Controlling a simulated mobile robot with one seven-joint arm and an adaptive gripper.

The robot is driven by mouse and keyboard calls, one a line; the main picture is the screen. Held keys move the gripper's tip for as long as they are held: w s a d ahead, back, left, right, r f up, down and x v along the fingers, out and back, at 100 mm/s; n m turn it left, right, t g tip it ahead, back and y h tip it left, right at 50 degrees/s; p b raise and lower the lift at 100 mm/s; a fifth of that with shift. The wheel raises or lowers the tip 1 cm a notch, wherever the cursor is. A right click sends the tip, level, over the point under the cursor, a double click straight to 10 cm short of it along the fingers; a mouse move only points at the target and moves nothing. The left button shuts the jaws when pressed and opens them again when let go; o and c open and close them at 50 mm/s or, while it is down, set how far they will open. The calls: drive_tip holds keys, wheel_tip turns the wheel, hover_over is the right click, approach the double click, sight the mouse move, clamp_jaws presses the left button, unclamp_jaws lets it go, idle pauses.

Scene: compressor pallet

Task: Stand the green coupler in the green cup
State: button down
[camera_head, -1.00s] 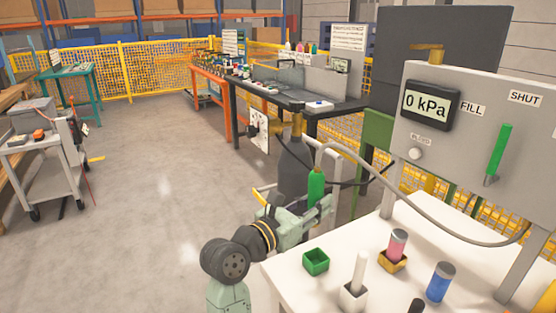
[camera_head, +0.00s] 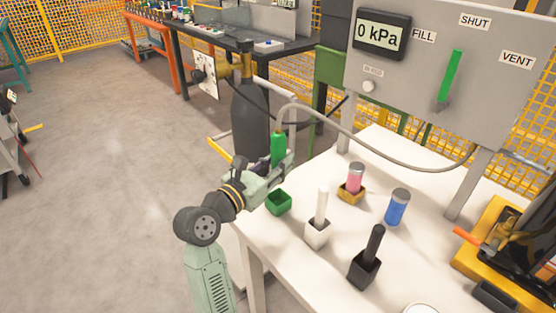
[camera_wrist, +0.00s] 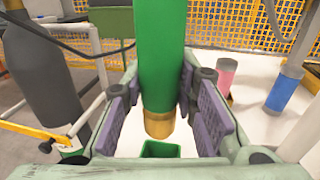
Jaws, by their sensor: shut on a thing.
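The green coupler (camera_head: 278,149) is a green cylinder held upright in my gripper (camera_head: 276,170). In the wrist view the green coupler (camera_wrist: 160,60) stands between the two purple-padded jaws of my gripper (camera_wrist: 158,105), with a brass-coloured lower end pointing down. The green cup (camera_head: 278,203) is a small square open cup on the white table near its left edge. In the wrist view the green cup (camera_wrist: 160,149) shows below the coupler's brass end, partly hidden by my gripper. The coupler is above the cup and apart from it.
On the white table (camera_head: 290,262) stand a white cup (camera_head: 317,235) with a white rod, a black cup (camera_head: 364,270) with a black rod, a yellow cup (camera_head: 350,193) with a pink cylinder, and a blue cylinder (camera_head: 397,207). A grey hose (camera_head: 370,145) arches behind. A gauge panel (camera_head: 415,100) stands at the back.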

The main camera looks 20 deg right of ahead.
drive_tip(key=shift+f+b, duration=2.55)
drive_tip(key=shift+f, duration=1.55)
drive_tip(key=shift+f+b, duration=0.3)
drive_tip(key=shift+f, duration=0.15)
drive_tip(key=c, duration=1.2)
unclamp_jaws()
drive_tip(key=shift+a, duration=0.1)
drive_tip(key=v, duration=1.2)
